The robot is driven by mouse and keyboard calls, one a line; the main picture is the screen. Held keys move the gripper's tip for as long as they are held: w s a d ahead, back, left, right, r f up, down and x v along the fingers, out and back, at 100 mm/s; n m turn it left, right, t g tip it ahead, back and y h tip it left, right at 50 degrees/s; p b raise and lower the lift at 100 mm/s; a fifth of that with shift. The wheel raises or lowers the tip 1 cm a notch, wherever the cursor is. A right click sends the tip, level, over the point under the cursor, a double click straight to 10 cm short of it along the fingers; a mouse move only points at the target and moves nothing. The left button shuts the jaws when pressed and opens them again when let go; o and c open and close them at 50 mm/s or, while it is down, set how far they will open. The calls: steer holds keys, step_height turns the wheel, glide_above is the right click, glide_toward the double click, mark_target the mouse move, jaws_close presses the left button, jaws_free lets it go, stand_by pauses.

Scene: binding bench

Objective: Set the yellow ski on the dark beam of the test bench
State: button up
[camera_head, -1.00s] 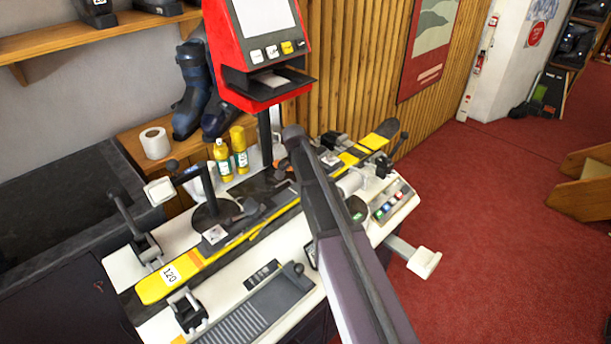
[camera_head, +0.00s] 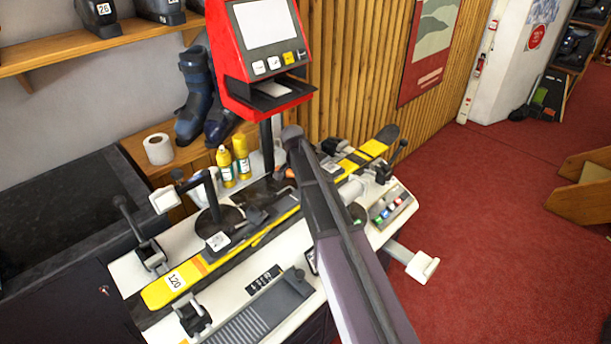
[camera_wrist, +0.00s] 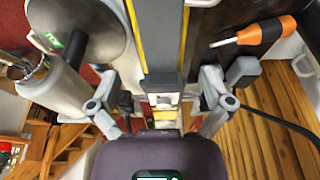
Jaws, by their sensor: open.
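The yellow ski (camera_head: 192,277), with a 120 label near its left end, lies lengthwise along the test bench in the head view. It lies over the dark beam (camera_head: 128,309), with its dark tip at the far right. My arm hides its middle. In the wrist view a dark stretch with yellow edges, seemingly the ski (camera_wrist: 163,35), runs up between my fingers. My gripper (camera_wrist: 163,95) is open, one finger on each side of this strip. I cannot tell whether the fingers touch it. In the head view my gripper is hidden behind my arm.
Clamps (camera_head: 193,317) and a lever post (camera_head: 211,195) stand along the bench. Two yellow bottles (camera_head: 226,167) and a red terminal (camera_head: 262,70) are behind it. A button panel (camera_head: 388,211) is at the right. An orange screwdriver (camera_wrist: 265,31) lies near my gripper.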

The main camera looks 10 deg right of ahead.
steer(key=p+v, duration=0.7)
steer(key=v, duration=0.1)
stand_by(0.4)
steer(key=shift+s+a+r, duration=0.1)
steer(key=shift+s, duration=0.1)
stand_by(0.4)
steer(key=s+d+n+g+y, duration=0.1)
steer(key=s+n, duration=1)
steer(key=s, duration=1.5)
steer(key=shift+d+f+g+y, duration=0.3)
steer(key=shift+d+y, duration=0.1)
steer(key=shift+y, duration=0.3)
steer(key=shift+s, duration=0.1)
step_height(320, 180, down, 3)
steer(key=b, duration=0.3)
steer(key=shift+f, duration=0.1)
steer(key=shift+a, duration=0.1)
